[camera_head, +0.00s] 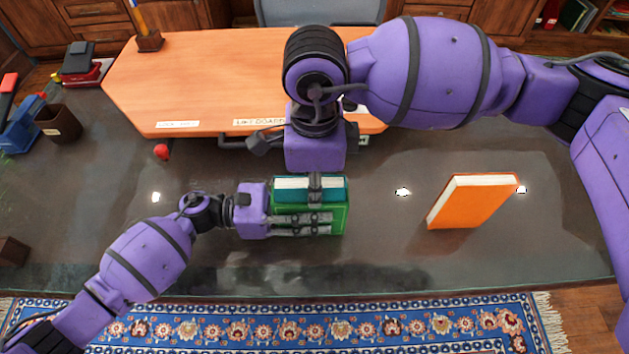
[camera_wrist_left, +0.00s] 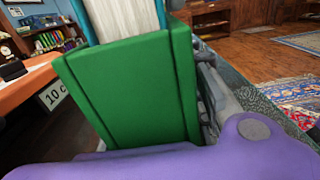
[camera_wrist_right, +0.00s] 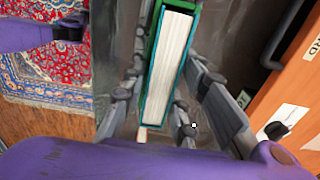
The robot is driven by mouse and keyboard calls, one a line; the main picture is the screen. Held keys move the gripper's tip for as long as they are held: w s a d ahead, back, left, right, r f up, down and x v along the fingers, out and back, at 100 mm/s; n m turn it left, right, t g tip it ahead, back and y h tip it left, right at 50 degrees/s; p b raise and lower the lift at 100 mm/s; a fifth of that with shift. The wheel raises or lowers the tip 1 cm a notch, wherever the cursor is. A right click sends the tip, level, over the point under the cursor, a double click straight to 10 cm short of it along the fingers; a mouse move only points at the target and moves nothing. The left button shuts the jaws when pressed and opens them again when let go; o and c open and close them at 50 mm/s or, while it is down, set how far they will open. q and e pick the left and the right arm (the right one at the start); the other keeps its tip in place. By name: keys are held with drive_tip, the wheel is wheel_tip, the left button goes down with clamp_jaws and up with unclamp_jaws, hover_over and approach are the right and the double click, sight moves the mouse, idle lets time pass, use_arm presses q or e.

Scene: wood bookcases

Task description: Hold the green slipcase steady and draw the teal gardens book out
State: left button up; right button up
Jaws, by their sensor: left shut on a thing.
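The green slipcase (camera_head: 335,222) stands upright on the dark glossy desktop; its green side fills the left wrist view (camera_wrist_left: 130,90). The teal gardens book (camera_head: 328,189) is in it, its pale pages and teal cover edges showing at the top. My left gripper (camera_head: 318,224) is shut on the slipcase from the left, its fingers across the near side. My right gripper (camera_head: 315,188) is above the book, pointing down. In the right wrist view its fingers stand apart on either side of the book (camera_wrist_right: 172,65), with gaps visible. The book's title is hidden.
An orange book (camera_head: 468,202) stands upright to the right, with clear desktop between. An orange board (camera_head: 210,85) with labels lies behind the slipcase. A brown cup (camera_head: 58,124) and a blue item (camera_head: 20,130) are at the far left. A patterned rug (camera_head: 300,325) lies before the desk.

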clamp_jaws()
drive_tip(key=shift+r, duration=4.05)
drive_tip(key=shift+r, duration=1.75)
drive_tip(key=shift+r, duration=1.85)
